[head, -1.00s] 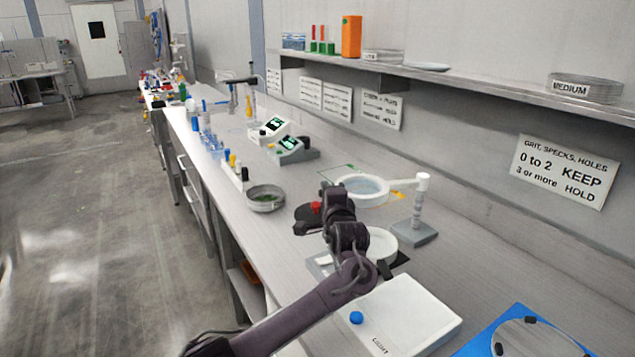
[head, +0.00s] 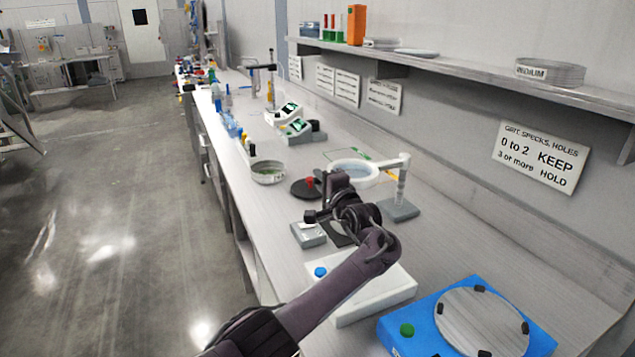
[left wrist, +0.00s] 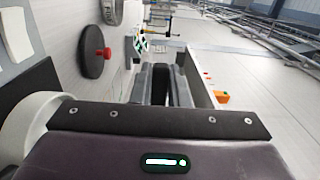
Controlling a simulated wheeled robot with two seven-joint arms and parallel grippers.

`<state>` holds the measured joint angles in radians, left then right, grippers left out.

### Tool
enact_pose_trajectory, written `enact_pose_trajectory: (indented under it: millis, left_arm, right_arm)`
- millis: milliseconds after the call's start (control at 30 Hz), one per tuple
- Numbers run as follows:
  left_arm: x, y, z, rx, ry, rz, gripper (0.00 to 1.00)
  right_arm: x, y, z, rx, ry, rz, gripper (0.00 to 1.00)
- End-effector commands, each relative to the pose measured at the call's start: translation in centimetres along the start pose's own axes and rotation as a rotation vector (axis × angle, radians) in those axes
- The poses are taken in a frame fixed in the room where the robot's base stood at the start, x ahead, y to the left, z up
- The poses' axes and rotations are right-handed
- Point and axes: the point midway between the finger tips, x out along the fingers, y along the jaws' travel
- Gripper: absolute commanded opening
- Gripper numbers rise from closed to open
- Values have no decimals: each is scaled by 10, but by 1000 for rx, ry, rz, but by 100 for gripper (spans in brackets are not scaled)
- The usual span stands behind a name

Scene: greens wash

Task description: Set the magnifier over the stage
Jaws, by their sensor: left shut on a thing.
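The magnifier, a white ring with a pale lens (head: 353,172), is held out to the left by a white arm from a post on a grey base (head: 399,210). My left gripper (head: 334,180) appears just left of the ring; I cannot tell whether they touch. In the left wrist view its fingers (left wrist: 166,85) are close together on something dark that I cannot identify. A dark square mat (head: 340,234) lies partly behind my arm. A round white part (left wrist: 28,125), possibly the stage, shows at lower left in the wrist view. My right gripper is not seen.
A black disc with a red knob (head: 304,189) lies near my gripper, with a small grey box (head: 309,237) nearer. A white box with a blue button (head: 372,300) and a blue round-topped device (head: 421,318) stand nearest.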

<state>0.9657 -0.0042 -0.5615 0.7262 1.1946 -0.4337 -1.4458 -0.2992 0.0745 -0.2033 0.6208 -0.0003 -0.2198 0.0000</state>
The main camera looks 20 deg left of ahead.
Motion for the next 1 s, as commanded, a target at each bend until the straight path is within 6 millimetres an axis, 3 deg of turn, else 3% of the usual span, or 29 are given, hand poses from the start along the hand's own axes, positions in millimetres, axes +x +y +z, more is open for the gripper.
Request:
enact_pose_trajectory:
  millis: [267, 300, 433, 767, 1000]
  left_arm:
    - [-2, 2, -1, 0, 1, 4, 0]
    - [-2, 2, -1, 0, 2, 5, 18]
    - [-2, 2, -1, 0, 1, 4, 35]
    - [-4, 2, -1, 0, 1, 3, 36]
    - [-39, 3, -2, -2, 5, 4, 36]
  right_arm:
    - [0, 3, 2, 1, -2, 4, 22]
    - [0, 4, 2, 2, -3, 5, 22]
    - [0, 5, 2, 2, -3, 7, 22]
    - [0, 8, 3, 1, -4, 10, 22]
    - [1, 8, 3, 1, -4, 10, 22]
